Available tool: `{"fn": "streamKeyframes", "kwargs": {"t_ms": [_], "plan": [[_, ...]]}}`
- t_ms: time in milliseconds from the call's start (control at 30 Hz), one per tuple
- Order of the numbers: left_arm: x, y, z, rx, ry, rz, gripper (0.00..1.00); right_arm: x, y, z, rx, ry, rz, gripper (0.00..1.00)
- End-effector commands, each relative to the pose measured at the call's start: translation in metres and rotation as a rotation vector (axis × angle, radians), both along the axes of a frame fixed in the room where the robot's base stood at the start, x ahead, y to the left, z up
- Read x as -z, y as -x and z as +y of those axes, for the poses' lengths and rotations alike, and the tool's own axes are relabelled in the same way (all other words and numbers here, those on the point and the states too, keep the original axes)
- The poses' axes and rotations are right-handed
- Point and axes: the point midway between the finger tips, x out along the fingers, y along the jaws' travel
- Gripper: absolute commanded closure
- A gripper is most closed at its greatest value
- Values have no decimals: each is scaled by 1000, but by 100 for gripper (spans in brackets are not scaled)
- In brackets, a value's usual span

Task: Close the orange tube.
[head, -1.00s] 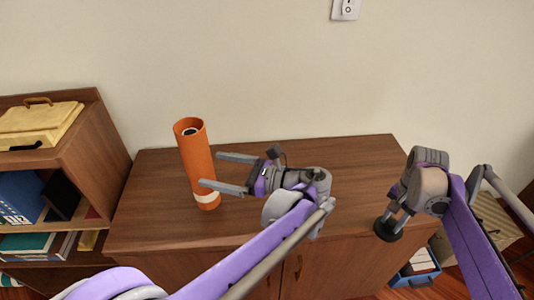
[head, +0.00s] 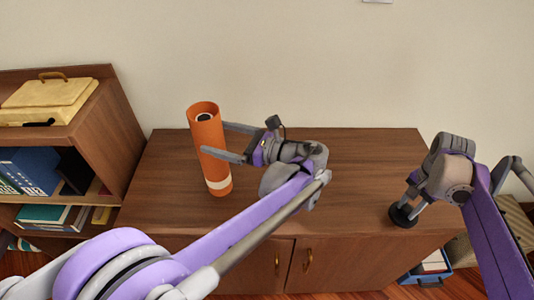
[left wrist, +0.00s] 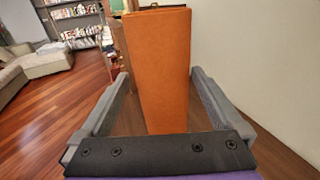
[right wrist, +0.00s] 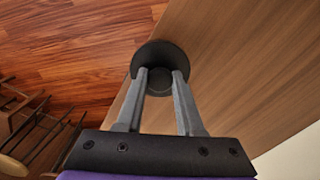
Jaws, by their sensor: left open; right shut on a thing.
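The orange tube (head: 211,150) stands upright on the wooden cabinet, with an open top and a pale band near its base. Something dark and round shows inside its mouth. My left gripper (head: 229,141) is open, its two fingers reaching toward the tube from the right at about mid-height. In the left wrist view the tube (left wrist: 156,70) stands between the open fingers, which do not press on it. My right gripper (right wrist: 160,80) is shut on a round black cap (right wrist: 160,62). In the head view the cap (head: 402,216) is low near the cabinet's front right corner.
The wooden cabinet top (head: 350,160) is otherwise clear, with the wall behind it. A bookshelf (head: 120,130) with a yellow case (head: 48,100) and books stands to the left. A blue box (head: 430,270) is on the floor at the right.

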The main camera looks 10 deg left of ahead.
Motion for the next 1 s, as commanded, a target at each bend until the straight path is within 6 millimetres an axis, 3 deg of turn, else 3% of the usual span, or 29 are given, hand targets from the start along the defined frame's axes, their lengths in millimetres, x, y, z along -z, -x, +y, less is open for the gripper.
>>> {"fn": "streamKeyframes", "kwargs": {"t_ms": [167, 533, 800, 1000], "plan": [[1, -2, 18, -2, 0, 0, 0, 0, 0, 0, 0, 0, 0, 100], [1, -4, 21, 0, 0, 0, 0, 0, 0, 0, 0, 0, 0, 100], [7, -11, 59, -3, -1, 0, 0, -1, 0, 0, 0, 0, 0, 100], [7, -13, 70, 0, 0, 0, 0, -1, 0, 0, 0, 0, 0, 100]]}}
